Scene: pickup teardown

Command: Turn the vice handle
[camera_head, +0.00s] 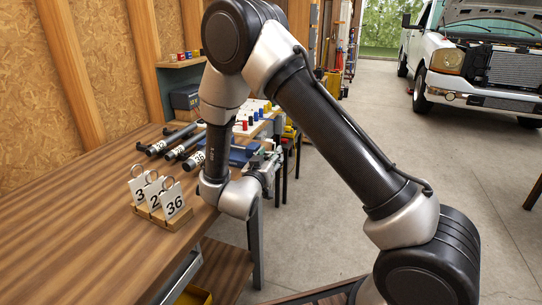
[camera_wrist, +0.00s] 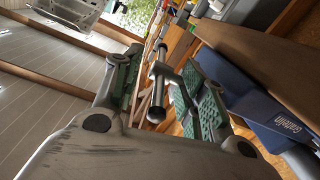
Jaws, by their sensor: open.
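The vice handle (camera_wrist: 157,95) is a grey metal bar with rounded ends. In the wrist view it shows between the two fingers of my gripper (camera_wrist: 162,68). My gripper is open, with green pads facing the bar; I cannot tell whether either pad touches it. The blue vice body (camera_wrist: 262,115) with pale lettering lies to the right of the fingers. In the head view the vice (camera_head: 241,155) sits at the bench edge, partly behind my arm. My gripper (camera_head: 268,163) is beside it, small and partly hidden, and the handle is hard to make out there.
The wooden bench (camera_head: 75,215) carries several black tubes (camera_head: 180,147) and a wooden stand with numbered tags (camera_head: 173,200). A white pickup (camera_head: 480,60) is parked at the back right. Open concrete floor (camera_head: 340,200) lies right of the bench.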

